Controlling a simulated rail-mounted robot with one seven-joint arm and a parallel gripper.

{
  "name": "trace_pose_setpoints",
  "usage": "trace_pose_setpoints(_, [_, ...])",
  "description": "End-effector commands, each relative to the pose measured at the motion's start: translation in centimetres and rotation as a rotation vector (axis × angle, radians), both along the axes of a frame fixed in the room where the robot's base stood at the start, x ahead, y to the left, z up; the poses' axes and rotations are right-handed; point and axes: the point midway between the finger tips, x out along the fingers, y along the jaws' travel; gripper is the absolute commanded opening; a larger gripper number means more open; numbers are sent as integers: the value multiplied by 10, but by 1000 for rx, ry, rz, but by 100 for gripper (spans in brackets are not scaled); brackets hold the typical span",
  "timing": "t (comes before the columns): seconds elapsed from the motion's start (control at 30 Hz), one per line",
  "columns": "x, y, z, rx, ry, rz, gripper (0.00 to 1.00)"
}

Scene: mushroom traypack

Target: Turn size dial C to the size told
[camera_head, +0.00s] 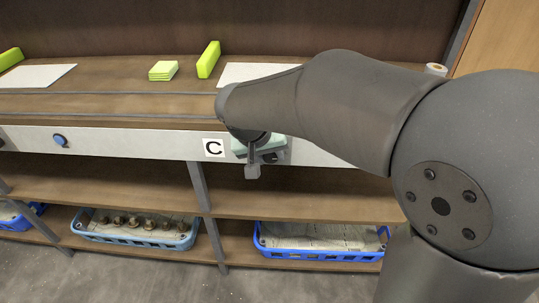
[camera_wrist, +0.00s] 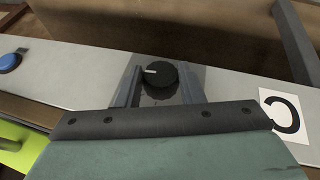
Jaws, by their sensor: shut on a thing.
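Size dial C is a round black knob (camera_wrist: 161,74) with a white pointer line, on the pale front panel (camera_wrist: 85,72). In the wrist view the pointer points left. My gripper (camera_wrist: 159,88) has one finger on either side of the knob and is shut on it. The white label with a black C (camera_wrist: 284,114) is to the right of the knob in this view. In the head view the C label (camera_head: 213,148) is just left of my gripper (camera_head: 262,157), which hides the knob.
A blue button (camera_head: 60,140) is on the panel at left; another blue button (camera_wrist: 9,62) shows in the wrist view. Below are blue crates (camera_head: 130,237), one holding several mushrooms. Yellow-green blocks (camera_head: 208,59) and a stack of green pads (camera_head: 163,70) stand on the counter.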

Motion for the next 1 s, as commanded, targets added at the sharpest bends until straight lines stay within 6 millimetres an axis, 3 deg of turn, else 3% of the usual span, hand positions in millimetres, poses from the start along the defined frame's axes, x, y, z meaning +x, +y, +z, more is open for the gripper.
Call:
trace_pose_setpoints(0.6, [1,9,-4,-483,45,5,12])
trace_pose_setpoints(1.0, [1,10,-5,-672,63,4,12])
